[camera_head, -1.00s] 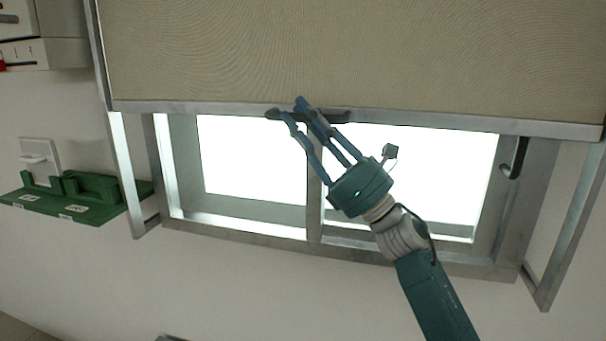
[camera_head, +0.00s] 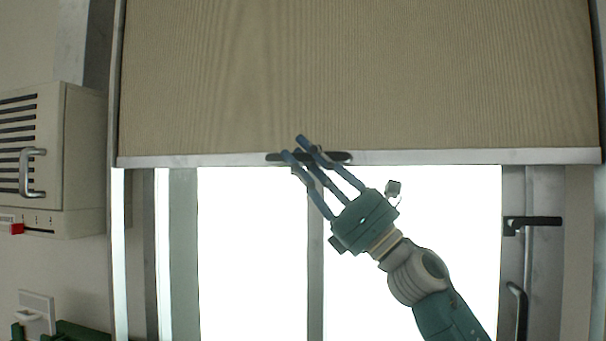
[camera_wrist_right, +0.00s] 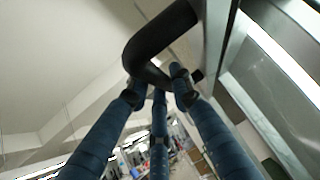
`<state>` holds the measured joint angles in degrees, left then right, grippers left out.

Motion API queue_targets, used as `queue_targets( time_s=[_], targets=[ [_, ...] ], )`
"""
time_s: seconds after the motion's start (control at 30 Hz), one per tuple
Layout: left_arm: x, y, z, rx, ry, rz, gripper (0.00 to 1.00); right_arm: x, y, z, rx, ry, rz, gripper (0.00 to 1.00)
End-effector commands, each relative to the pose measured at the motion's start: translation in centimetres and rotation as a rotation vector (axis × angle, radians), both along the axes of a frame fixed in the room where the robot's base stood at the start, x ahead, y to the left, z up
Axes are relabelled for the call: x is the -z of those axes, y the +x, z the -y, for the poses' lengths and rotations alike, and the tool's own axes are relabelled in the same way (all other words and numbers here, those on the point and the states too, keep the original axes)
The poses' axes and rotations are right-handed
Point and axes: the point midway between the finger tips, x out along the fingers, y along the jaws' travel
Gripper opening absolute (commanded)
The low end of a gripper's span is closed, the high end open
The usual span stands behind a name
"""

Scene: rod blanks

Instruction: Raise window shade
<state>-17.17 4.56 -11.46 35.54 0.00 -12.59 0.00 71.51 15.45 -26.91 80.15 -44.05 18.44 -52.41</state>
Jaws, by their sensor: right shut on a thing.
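The beige window shade (camera_head: 350,75) fills the upper part of the head view. Its grey bottom rail (camera_head: 450,157) runs across above the bright window (camera_head: 410,220). A dark handle (camera_head: 335,157) sits at the middle of the rail. My right gripper (camera_head: 303,148) is at the handle, with its blue fingers shut on it. In the right wrist view the thick black handle (camera_wrist_right: 160,40) curves between the fingertips, and my right gripper (camera_wrist_right: 158,88) closes around its lower part. My left gripper is not in view.
A beige wall box (camera_head: 75,150) with a metal handle stands left of the shade. Metal side rails flank the window. Black window handles (camera_head: 535,222) show at the right. A green holder (camera_head: 75,332) is at the lower left.

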Motion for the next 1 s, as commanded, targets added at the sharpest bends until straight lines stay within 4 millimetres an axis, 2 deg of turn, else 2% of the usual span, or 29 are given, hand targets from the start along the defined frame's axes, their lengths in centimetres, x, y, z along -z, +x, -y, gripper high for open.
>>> queue_targets(
  time_s=[0.1,0.5,0.53,0.6,0.63,1.0],
  targets=[
    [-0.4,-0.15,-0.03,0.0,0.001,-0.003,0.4,-0.91,0.06,0.16,0.006,0.001,0.002,0.0],
    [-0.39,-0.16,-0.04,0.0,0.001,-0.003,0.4,-0.96,0.11,0.16,0.007,0.0,0.001,0.0],
    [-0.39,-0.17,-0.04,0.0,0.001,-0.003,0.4,-0.95,0.11,0.15,0.007,0.0,0.001,0.25],
    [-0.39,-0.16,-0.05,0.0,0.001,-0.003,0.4,-0.93,0.11,0.15,0.007,0.0,0.001,0.39],
    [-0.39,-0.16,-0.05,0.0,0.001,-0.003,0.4,-0.91,0.12,0.13,0.006,0.001,0.0,0.41],
    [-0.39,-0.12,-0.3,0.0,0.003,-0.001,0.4,-0.37,-0.08,0.46,0.003,0.0,-0.001,0.41]
  ],
)
